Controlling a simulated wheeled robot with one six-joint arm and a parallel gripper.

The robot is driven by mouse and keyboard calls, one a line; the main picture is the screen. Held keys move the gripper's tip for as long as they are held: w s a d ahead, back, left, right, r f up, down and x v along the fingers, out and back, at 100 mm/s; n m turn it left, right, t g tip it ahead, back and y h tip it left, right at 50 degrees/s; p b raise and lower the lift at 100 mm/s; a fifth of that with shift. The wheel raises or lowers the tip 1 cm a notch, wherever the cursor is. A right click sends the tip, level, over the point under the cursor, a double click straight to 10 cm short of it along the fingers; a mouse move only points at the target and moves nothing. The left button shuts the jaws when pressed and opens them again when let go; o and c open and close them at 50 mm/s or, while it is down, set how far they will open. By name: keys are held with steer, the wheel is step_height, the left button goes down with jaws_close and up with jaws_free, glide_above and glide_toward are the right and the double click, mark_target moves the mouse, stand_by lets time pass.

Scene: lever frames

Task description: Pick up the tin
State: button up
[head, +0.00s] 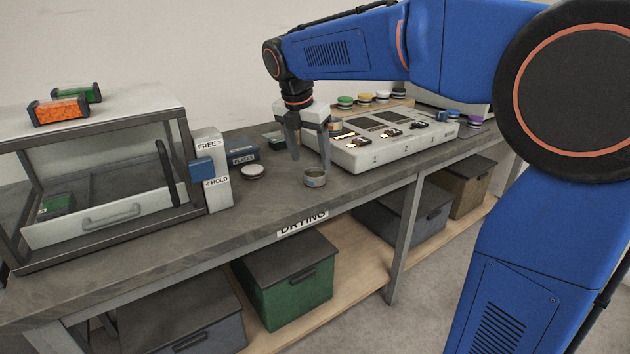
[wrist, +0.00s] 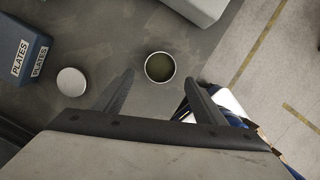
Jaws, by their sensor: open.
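The tin (head: 315,177) is a small, short round can standing upright near the front edge of the bench. In the wrist view the open tin (wrist: 160,67) shows from above, with a dull olive inside, beyond and between my fingertips. A white round lid (head: 253,171) lies to its left on the bench; it also shows in the wrist view (wrist: 71,81). My gripper (head: 309,154) points down with its fingers apart, above and behind the tin. No object is between the fingers. In the wrist view my gripper (wrist: 158,80) is open.
A blue box marked PLATES (head: 242,152) stands behind the lid. A grey device with numbered slots (head: 385,143) is to the right. A glass-fronted cabinet (head: 100,175) and a FREE/HOLD switch post (head: 211,170) stand left. The bench front between post and tin is clear.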

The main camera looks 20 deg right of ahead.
mark_target(315, 177)
steer(key=shift+x, duration=3.15)
steer(key=shift+w+d, duration=0.1)
steer(key=shift+d, duration=0.05)
steer(key=shift+r, duration=0.1)
steer(key=c, duration=1.2)
steer(key=shift+r, duration=0.1)
